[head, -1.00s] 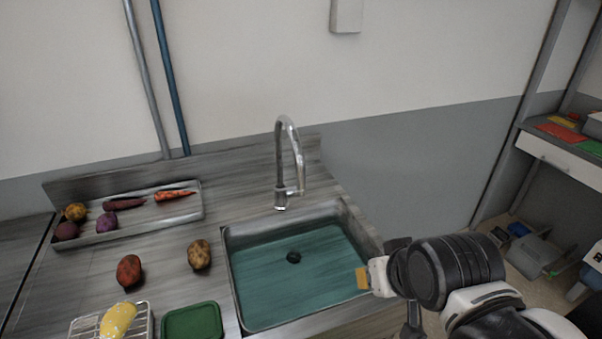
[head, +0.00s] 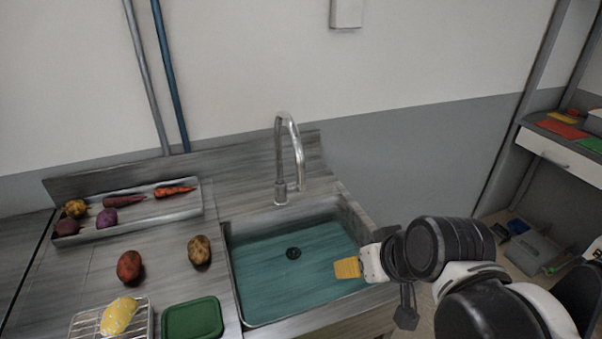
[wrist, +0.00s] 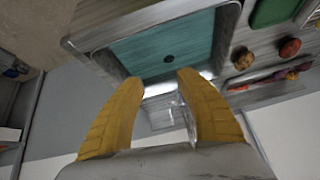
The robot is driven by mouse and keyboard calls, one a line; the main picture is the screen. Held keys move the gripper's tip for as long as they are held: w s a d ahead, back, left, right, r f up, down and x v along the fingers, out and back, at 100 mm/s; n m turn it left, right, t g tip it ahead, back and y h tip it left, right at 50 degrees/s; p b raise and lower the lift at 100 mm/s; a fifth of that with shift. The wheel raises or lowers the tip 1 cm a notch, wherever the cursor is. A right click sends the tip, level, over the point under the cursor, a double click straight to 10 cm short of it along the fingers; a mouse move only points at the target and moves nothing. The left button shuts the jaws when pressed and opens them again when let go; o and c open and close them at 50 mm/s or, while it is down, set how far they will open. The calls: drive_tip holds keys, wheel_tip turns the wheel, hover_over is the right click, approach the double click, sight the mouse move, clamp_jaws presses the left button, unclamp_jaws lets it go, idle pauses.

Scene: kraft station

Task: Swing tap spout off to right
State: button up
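The chrome tap (head: 279,160) stands upright behind the sink. Its high curved spout arches to the right and forward, with the outlet end low near the sink's back edge. My gripper (head: 347,268) is over the right part of the sink basin, in front of the tap and to its right, apart from it. In the wrist view my gripper (wrist: 158,80) shows two yellow fingers spread apart with nothing held between them. The tap (wrist: 186,112) shows blurred between the fingers, partly hidden by the right finger.
The sink (head: 232,285) has a teal basin with a dark drain. The wall backs the counter.

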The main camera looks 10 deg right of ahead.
drive_tip(key=w+a+n+y, duration=0.2)
drive_tip(key=w+a+y, duration=0.1)
drive_tip(key=w, duration=0.3)
drive_tip(key=n+t+y+b, duration=0.2)
drive_tip(key=n+t+y, duration=0.4)
drive_tip(key=y, duration=0.2)
approach(301, 177)
drive_tip(key=x, duration=0.3)
drive_tip(key=b+x, duration=0.1)
drive_tip(key=x, duration=0.7)
drive_tip(key=shift+w+d+b, duration=0.25)
drive_tip(key=shift+d+b, duration=0.1)
drive_tip(key=shift+b, duration=0.05)
clamp_jaws()
